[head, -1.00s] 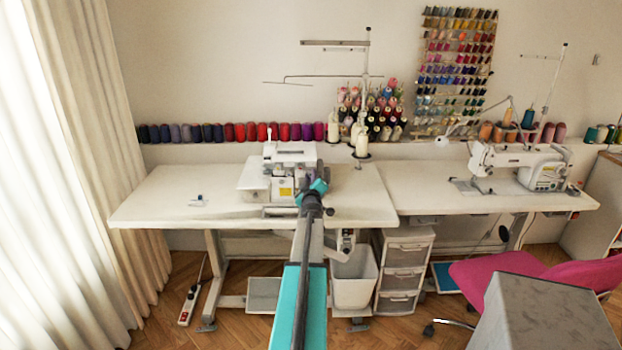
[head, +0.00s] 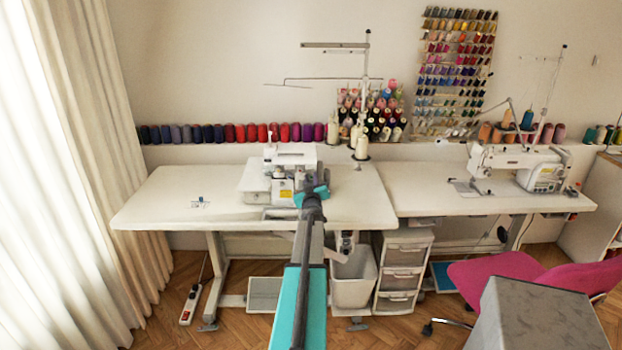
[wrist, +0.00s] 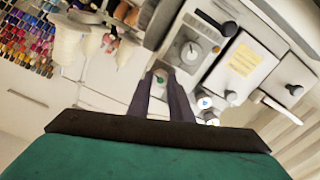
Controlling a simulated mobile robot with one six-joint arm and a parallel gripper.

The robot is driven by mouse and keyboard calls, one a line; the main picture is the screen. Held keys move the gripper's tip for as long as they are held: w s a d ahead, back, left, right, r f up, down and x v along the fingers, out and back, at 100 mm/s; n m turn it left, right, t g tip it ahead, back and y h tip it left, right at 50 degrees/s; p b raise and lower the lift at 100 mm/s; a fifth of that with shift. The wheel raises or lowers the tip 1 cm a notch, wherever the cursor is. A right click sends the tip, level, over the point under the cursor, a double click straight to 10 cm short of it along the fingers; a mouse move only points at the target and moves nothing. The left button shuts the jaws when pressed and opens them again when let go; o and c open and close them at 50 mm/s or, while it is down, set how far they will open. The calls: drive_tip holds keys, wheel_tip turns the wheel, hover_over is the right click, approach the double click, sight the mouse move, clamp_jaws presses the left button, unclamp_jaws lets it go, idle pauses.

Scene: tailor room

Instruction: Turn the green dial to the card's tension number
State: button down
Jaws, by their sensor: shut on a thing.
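The white overlock machine (head: 256,178) stands on the left table. In the wrist view, the green dial (wrist: 160,75) shows between my fingertips, at the machine's front. My gripper (wrist: 163,78) is shut on the green dial, and its fingers hide part of it. The dial's numbers are too small to read. A yellow card or label (wrist: 243,60) with lines of text is on the machine's face; it also shows in the head view (head: 285,193). Its writing is not legible. In the head view my gripper's tips are hidden behind my wrist.
Close by on the machine are a grey dial (wrist: 191,52), a blue-centred dial (wrist: 205,103) and black knobs (wrist: 295,90). Thread cones (head: 361,147) stand behind right. A second sewing machine (head: 515,165) is on the right table. The left tabletop (head: 165,192) is mostly clear.

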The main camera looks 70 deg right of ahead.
drive_tip(key=shift+m, duration=0.5)
drive_tip(key=c, duration=1.6)
unclamp_jaws()
drive_tip(key=shift+b+v, duration=1.3)
drive_tip(key=shift+v, duration=5.65)
drive_tip(key=shift+d, duration=0.1)
